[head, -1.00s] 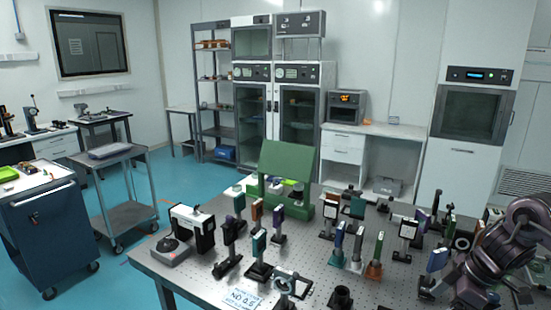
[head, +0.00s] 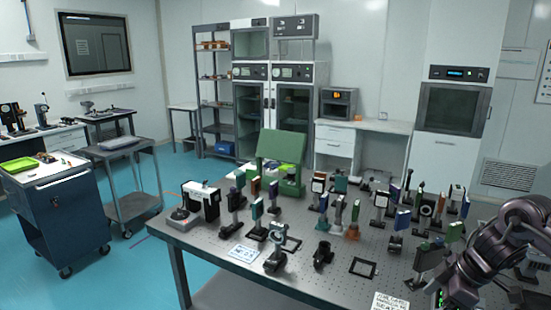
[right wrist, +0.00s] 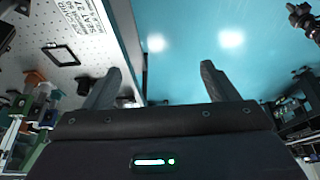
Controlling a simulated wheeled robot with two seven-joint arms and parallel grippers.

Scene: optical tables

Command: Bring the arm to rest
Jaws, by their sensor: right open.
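My right arm comes in at the right edge of the head view, bent over the right part of the optical table (head: 215,240). Its gripper end is low in that view and its fingertips are not clear there. In the right wrist view, my right gripper (right wrist: 160,80) has its two dark fingers spread wide with nothing between them. The table's edge runs beside the left finger, and blue floor (right wrist: 185,50) shows between and beyond the fingers. My left gripper is in neither view.
Many mounted optics crowd the table, with a green stand (head: 283,150) at the back. A flat black square frame (head: 362,268) and a printed card (head: 391,303) lie near the front. A blue cart (head: 60,215) and a grey trolley (head: 133,205) stand at left.

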